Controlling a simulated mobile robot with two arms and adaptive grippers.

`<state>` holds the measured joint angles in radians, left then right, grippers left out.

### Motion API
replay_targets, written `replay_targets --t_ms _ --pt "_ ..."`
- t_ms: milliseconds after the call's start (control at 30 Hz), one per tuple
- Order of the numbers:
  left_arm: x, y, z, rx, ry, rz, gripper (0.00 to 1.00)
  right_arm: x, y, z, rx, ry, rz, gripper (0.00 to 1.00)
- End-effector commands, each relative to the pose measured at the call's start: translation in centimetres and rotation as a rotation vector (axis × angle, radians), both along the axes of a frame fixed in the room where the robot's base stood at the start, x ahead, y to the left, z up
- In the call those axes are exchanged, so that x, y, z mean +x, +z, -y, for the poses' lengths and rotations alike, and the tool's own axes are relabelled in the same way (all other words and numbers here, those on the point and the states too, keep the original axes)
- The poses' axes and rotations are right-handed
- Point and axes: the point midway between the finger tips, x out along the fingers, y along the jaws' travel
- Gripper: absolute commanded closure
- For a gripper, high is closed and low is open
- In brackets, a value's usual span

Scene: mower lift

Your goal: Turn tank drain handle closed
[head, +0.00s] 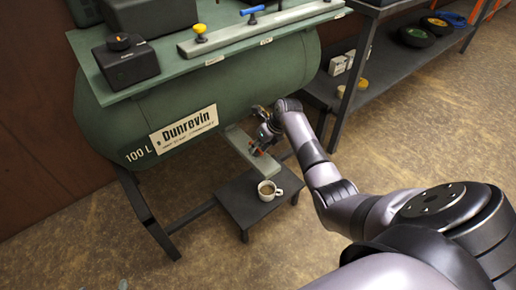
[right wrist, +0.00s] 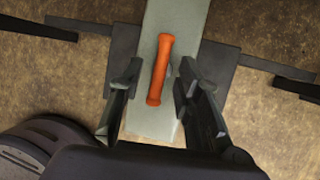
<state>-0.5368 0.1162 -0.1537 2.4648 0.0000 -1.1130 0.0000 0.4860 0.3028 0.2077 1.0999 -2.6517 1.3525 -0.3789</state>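The drain handle (right wrist: 160,69) is an orange bar on a pale grey-green plate (right wrist: 178,20) under the green tank (head: 255,75). In the right wrist view it runs nearly along the plate, slightly tilted. My right gripper (right wrist: 156,85) is open, with one finger on each side of the handle and visible gaps between them. In the head view my right gripper (head: 262,140) is at the plate below the tank, and the handle is mostly hidden there. My left gripper is not in view.
A small dark stool (head: 237,208) with a white mug (head: 269,190) stands below the plate. Dark tank legs (head: 150,215) are at left. The floor in front is clear.

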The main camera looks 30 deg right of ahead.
Motion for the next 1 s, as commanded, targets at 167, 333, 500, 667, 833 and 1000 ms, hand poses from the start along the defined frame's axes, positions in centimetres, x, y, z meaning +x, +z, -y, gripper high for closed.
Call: replay_targets --t_ms 167,333,500,667,833,1000 --pt "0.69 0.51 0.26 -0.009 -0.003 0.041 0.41 0.19 -0.4 -0.13 0.0 0.001 0.001 0.68" --pt "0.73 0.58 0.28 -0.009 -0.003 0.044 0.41 0.19 -0.39 -0.11 0.0 0.001 0.0 0.68" --pt "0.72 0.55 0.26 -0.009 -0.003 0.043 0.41 0.18 -0.39 -0.11 0.0 0.001 0.0 0.75" --pt "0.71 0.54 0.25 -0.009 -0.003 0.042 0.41 0.18 -0.39 -0.11 0.0 0.001 0.0 0.86" --pt "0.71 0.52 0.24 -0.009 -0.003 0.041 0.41 0.17 -0.39 -0.1 0.0 0.001 0.0 0.97" --pt "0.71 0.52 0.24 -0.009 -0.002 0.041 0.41 0.17 -0.38 -0.1 0.0 0.001 0.0 1.0"
